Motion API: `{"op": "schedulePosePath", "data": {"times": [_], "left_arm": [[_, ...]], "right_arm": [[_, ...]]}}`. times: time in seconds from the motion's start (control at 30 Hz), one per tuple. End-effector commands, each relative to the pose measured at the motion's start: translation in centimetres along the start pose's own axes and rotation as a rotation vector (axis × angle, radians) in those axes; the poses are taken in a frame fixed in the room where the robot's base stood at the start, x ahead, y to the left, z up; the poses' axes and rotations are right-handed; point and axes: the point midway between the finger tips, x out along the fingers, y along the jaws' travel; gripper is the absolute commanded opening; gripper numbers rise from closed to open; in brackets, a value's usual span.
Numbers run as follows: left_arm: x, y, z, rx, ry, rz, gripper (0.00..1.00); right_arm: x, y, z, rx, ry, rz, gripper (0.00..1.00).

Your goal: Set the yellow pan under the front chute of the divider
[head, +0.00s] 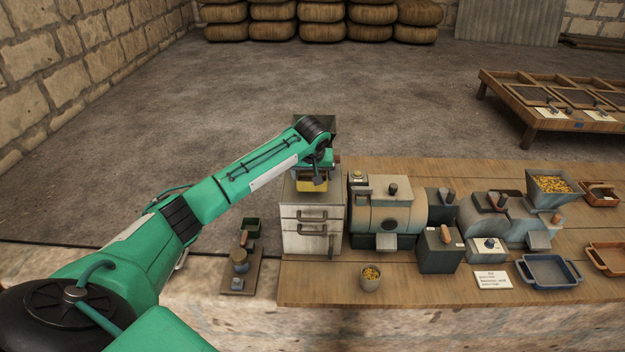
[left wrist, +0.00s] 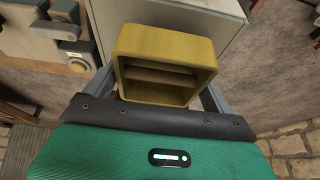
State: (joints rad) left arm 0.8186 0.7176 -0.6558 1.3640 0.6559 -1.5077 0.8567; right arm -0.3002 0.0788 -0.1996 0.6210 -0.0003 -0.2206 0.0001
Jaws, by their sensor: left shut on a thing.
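The yellow pan (head: 311,185) is at the top of a white drawer cabinet (head: 298,244); I cannot tell whether it touches the cabinet. In the left wrist view the yellow pan (left wrist: 165,42) shows as an open box with a brown bar across its inside. My left gripper (head: 316,172) is shut on the pan, with grey fingers (left wrist: 160,92) at its two sides. No label shows which machine is the divider. My right gripper is not in view.
A small cup (head: 371,277) of yellow pieces stands in front of the round machine. A dark box (head: 439,252) with a lever, a white card (head: 492,280) and a blue tray (head: 550,271) lie farther right.

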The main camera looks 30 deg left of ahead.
Motion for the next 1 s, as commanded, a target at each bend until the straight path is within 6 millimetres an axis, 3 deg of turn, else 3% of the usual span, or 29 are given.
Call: {"op": "schedulePosePath", "data": {"times": [0.2,0.73,0.77,0.8,1.0], "left_arm": [[2.8,0.0,1.3,0.002,-0.004,-0.002,0.61],[4.0,0.0,1.4,0.001,-0.001,0.0,0.61],[4.0,0.0,1.4,0.001,-0.001,-0.001,0.93],[4.0,0.0,1.4,0.001,-0.001,-0.001,1.0],[4.0,0.0,1.3,0.001,0.0,-0.001,1.0]], "right_arm": [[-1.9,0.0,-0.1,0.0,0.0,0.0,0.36],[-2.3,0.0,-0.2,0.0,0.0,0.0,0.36],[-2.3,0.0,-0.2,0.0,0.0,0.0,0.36],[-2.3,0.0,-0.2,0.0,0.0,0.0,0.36],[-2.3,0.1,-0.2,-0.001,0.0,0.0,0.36]]}}
